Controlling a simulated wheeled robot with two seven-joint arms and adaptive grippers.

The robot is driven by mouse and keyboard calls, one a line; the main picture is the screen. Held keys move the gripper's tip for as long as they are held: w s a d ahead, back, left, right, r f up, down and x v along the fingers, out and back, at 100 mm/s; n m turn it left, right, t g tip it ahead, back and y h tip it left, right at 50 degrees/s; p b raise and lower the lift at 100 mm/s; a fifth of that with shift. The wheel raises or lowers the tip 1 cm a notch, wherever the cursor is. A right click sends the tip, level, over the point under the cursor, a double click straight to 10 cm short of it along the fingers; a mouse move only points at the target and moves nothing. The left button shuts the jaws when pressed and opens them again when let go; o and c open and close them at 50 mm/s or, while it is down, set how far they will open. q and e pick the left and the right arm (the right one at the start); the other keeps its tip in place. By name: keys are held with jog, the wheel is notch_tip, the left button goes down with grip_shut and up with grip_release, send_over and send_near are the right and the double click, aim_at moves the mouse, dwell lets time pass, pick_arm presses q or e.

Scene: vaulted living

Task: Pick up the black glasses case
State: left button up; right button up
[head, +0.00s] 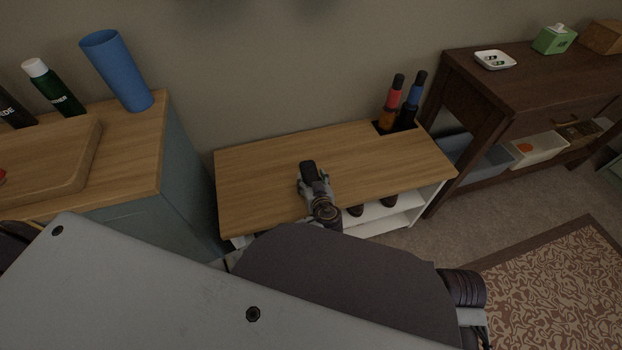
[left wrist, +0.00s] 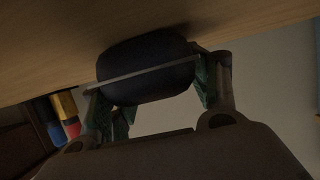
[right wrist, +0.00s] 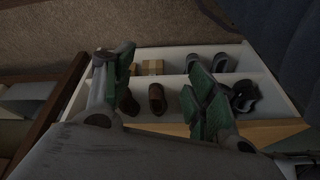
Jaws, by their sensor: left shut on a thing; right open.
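The black glasses case (head: 308,169) is at the middle of the wooden bench top in the head view. My left gripper (head: 312,180) is shut on it. In the left wrist view the dark, rounded case (left wrist: 146,66) sits between the two fingers, close to the wood surface; I cannot tell whether it touches the wood. My right gripper (right wrist: 160,88) is open and empty in the right wrist view, in front of the bench's white shoe shelves. It is not clearly seen in the head view.
The bench top (head: 250,180) is mostly clear around the case. Red and blue bottles (head: 390,100) stand in a dark recess at its back right. A blue-sided cabinet (head: 185,190) is at left, a dark console table (head: 500,95) at right. Shoes (right wrist: 157,98) sit on the shelves.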

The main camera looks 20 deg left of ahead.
aim_at(312, 179)
pick_arm(q)
jog(key=shift+r+p, duration=0.3)
jog(key=shift+r, duration=0.45)
notch_tip(312, 179, up, 8)
jog(key=shift+r+p, duration=0.1)
jog(key=shift+p, duration=1.05)
jog(key=shift+r, duration=0.15)
pick_arm(e)
jog(key=shift+g, duration=0.5)
jog(key=f, duration=0.4)
jog(key=shift+d+f, duration=0.1)
jog(key=shift+d, duration=0.25)
